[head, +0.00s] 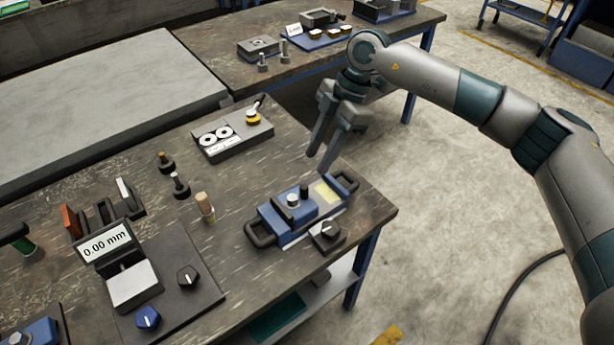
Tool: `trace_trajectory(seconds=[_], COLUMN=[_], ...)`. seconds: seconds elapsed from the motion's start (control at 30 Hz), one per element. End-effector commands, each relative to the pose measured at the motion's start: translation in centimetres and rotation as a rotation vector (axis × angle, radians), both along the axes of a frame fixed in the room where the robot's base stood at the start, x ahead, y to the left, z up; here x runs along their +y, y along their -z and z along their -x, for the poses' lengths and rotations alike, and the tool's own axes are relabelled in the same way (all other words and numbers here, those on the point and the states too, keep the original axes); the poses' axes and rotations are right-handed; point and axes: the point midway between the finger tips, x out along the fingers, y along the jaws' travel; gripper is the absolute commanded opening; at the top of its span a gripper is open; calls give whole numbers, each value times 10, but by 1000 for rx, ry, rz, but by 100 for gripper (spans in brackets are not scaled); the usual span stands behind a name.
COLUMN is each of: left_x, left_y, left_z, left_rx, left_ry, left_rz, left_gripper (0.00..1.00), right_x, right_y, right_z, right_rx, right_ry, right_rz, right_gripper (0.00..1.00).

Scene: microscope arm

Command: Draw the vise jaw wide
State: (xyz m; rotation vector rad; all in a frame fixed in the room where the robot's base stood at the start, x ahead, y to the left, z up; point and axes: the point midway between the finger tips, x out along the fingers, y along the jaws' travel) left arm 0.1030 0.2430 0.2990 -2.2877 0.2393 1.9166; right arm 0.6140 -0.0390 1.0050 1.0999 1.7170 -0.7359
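A blue, vise-like fixture (283,222) sits near the right edge of the front workbench. It has a dark loop handle at each end, small posts on top and a pale yellow pad (326,191) toward its right end. I cannot tell for certain which part is its jaw, or how far it is drawn. My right gripper (319,161) hangs above and behind the fixture's right end, fingers pointing down. Its two fingers are apart with nothing between them, and it appears clear of the fixture. My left gripper is not in view.
A black knob box (327,236) sits against the fixture's front side. A wooden-topped peg (205,207) stands to its left. A grey tray with white discs (232,137) lies behind. A 0.00 mm gauge (104,246) stands left. The bench's right corner (375,212) is bare.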

Motion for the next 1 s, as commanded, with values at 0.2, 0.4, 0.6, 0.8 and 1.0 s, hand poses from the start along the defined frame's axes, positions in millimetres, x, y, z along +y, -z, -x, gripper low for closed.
trace_trajectory(seconds=[0.2, 0.4, 0.6, 0.8, 1.0], left_x=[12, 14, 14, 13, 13], left_y=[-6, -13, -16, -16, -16], left_z=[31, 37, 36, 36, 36], left_rx=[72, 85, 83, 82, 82], left_ry=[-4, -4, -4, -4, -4], left_rz=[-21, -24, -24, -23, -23], left_gripper=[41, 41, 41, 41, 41], right_x=[14, 24, 29, 30, 30], right_y=[33, 60, 75, 79, 79], right_z=[7, 11, 13, 14, 14], right_rx=[3, 2, 0, 0, 0], right_ry=[-1, -1, 0, -1, 0], right_rz=[-1, 0, 0, 0, 0], right_gripper=[36, 36, 36, 36, 26])
